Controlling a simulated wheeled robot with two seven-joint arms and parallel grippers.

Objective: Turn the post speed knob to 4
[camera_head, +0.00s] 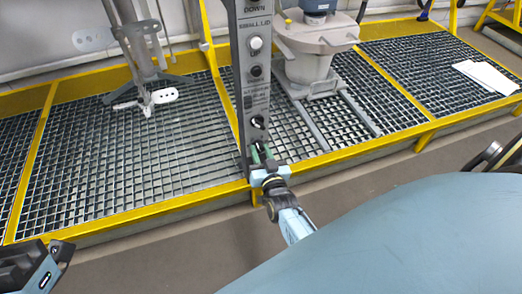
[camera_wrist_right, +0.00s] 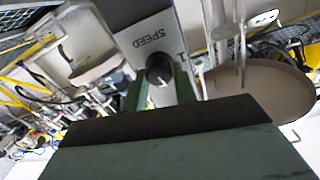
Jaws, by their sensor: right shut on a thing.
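The grey control post (camera_head: 253,90) stands upright at the middle of the head view, with labels and several controls down its face. The speed knob is at its lower end, mostly hidden by my right gripper (camera_head: 262,154) in the head view. In the right wrist view the dark, round knob (camera_wrist_right: 159,72) sits between the green fingers, below the word SPEED and beside a digit that looks like 1. My right gripper is shut on it; the pointer's setting is unclear. Part of my left gripper (camera_head: 38,268) shows at the lower left; its jaws cannot be made out.
A white button (camera_head: 256,43) and a black control (camera_head: 256,71) sit higher on the post. Yellow-edged grating (camera_head: 110,165) lies behind it. A pale drum-shaped vessel (camera_head: 312,65) stands behind right, a metal agitator stand (camera_head: 140,55) behind left. White sheets (camera_head: 486,76) lie far right.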

